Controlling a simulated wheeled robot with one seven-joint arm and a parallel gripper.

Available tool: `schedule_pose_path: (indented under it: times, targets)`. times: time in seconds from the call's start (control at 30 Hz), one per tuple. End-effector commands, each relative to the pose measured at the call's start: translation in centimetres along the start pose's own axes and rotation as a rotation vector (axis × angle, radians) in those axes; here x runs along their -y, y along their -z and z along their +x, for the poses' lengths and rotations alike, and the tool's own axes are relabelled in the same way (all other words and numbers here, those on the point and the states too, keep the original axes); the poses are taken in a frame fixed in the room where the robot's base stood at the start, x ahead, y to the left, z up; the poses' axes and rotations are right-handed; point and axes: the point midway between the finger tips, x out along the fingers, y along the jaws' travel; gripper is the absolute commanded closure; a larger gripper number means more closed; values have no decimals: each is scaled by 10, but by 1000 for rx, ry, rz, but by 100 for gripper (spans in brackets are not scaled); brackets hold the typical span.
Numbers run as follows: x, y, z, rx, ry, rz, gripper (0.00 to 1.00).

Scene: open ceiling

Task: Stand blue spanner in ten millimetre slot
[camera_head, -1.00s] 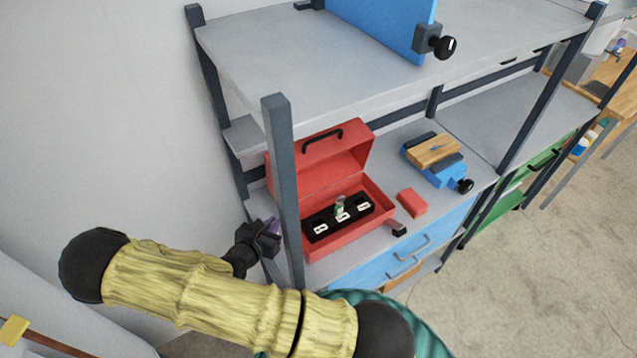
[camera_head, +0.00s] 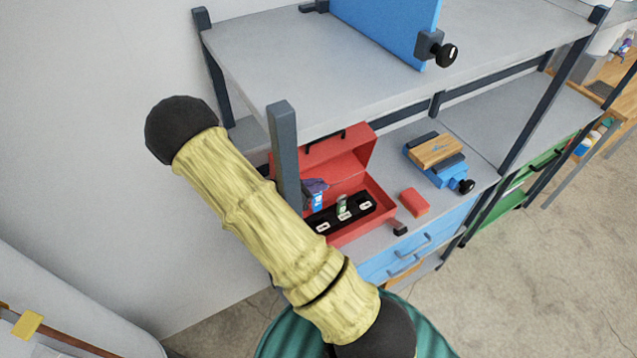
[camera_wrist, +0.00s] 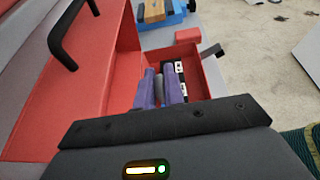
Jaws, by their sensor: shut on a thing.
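A black slotted rack (camera_head: 350,216) with white labels lies inside the open red toolbox (camera_head: 377,205). The label text is too small to read. A green piece (camera_head: 342,206) stands upright at the middle label. My gripper (camera_head: 315,188) is over the left part of the box, shut on the blue spanner (camera_head: 317,203), whose blue part shows below the fingers above the left label. In the wrist view my purple fingers (camera_wrist: 159,86) point down into the box, with the rack (camera_wrist: 181,86) just right of them. The spanner's lower end and its slot are hidden there.
The shelf post (camera_head: 284,155) stands close to my arm, and the upper shelf (camera_head: 290,80) overhangs the box. The toolbox lid (camera_head: 345,160) is raised behind. A red block (camera_head: 414,202) and a blue vise (camera_head: 437,170) with a wooden piece sit to the right.

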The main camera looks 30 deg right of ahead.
Motion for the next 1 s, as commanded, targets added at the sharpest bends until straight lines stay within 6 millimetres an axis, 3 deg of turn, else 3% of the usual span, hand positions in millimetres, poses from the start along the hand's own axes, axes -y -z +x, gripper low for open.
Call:
schedule_pose_path:
  times: [0.57, 1.0]
  targets:
    - [3, -7, 5, -6, 39, 11, 100]
    - [3, 23, 18, -6, 39, 11, 100]
